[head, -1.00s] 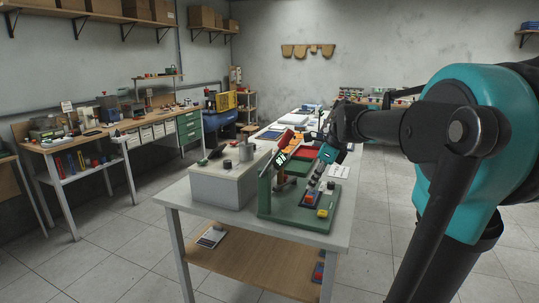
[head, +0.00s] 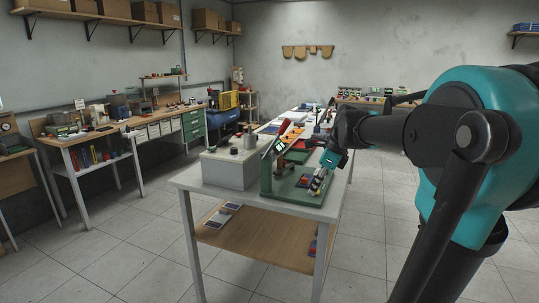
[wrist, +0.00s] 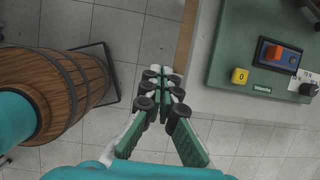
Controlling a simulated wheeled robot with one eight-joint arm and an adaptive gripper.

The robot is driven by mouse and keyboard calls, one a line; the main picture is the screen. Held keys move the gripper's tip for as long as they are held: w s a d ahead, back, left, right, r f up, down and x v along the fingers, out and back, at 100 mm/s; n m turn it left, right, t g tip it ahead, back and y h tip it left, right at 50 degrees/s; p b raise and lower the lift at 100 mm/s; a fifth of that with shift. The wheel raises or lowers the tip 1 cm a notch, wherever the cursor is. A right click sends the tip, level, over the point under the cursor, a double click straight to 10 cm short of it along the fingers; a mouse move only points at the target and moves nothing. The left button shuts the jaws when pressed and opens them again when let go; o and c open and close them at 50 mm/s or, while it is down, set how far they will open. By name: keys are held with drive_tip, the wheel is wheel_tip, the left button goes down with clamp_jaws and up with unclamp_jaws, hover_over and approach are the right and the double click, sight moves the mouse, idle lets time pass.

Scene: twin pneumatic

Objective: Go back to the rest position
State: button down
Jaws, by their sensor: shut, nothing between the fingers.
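My gripper (head: 318,182) is at the right edge of the white table (head: 212,198), beside the green test stand (head: 294,199). In the wrist view my gripper (wrist: 165,88) points down with its green fingers together and nothing between them. Below its tips are the tiled floor and the table's edge. The stand's green base plate (wrist: 232,75) is to the right in the wrist view, apart from the fingers. It carries a yellow button marked 0 (wrist: 239,76), a blue plate with an orange-red switch (wrist: 275,53) and a black knob (wrist: 308,89).
A grey box (head: 229,168) stands left of the stand. A wooden barrel-like object (wrist: 75,80) fills the left of the wrist view. A workbench (head: 100,135) runs along the left wall. The tiled floor (head: 120,250) between bench and table is clear.

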drive_tip(key=s+d+f+n+t+h, duration=0.1)
drive_tip(key=s+d+f+n, duration=0.1)
drive_tip(key=s+f+n, duration=0.7)
drive_tip(key=s+d+f+n+t+h, duration=0.1)
drive_tip(key=s+d+f+n+h, duration=0.1)
drive_tip(key=s+f+n, duration=0.7)
wheel_tip(320, 180, down, 5)
drive_tip(key=n, duration=0.4)
drive_tip(key=shift+s+d+r+n+h, duration=0.15)
drive_tip(key=shift+d+r+n+h, duration=0.05)
drive_tip(key=shift+d+n+h, duration=0.15)
